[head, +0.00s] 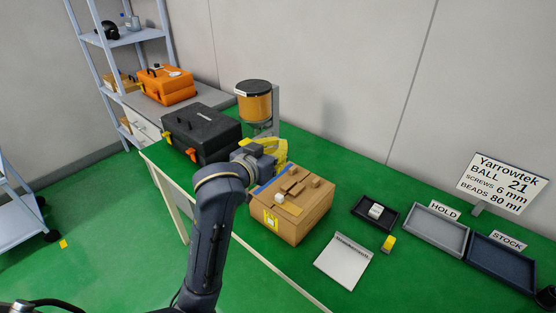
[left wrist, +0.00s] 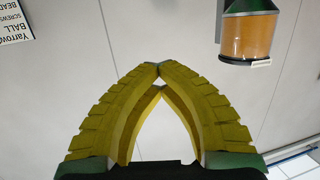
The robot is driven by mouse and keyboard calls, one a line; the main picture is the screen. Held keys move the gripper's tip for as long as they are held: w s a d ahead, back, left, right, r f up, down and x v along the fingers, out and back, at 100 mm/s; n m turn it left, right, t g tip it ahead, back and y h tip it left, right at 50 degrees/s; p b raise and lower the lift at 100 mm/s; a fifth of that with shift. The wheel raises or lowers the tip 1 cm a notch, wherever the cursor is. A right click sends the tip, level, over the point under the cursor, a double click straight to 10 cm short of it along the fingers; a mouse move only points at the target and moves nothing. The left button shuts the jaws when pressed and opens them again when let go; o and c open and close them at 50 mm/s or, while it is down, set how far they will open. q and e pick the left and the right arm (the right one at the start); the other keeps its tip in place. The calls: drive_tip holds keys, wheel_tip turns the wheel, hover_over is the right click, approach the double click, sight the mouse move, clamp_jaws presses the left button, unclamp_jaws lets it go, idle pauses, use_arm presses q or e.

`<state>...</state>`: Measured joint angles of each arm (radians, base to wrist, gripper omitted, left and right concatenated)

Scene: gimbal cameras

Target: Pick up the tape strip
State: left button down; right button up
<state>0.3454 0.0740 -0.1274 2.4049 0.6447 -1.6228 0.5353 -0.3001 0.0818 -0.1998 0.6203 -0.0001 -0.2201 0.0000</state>
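A cardboard box (head: 288,222) stands on the green table. A thin blue strip (head: 268,184), which looks like the tape strip, runs along the left part of its top. My left gripper (head: 279,152) is behind the box's top in the head view, with its yellow fingers apart from the strip as far as I can tell. In the left wrist view its fingertips (left wrist: 160,69) meet, with nothing between them. The strip does not show in that view. My right gripper is not in view.
Small brown blocks (head: 293,186) lie on the box top. A black case (head: 204,132) and an amber-filled dispenser (head: 255,104) stand behind. To the right are a white sheet (head: 343,262), a small black tray (head: 362,217), a grey tray (head: 430,236) and a dark blue tray (head: 500,266).

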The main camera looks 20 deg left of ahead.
use_arm(q)
drive_tip(key=shift+r, duration=0.75)
drive_tip(key=shift+c, duration=2.2)
unclamp_jaws()
wheel_tip(320, 180, up, 9)
drive_tip(key=shift+r, duration=0.45)
drive_tip(key=shift+c, duration=1.2)
drive_tip(key=c, duration=0.5)
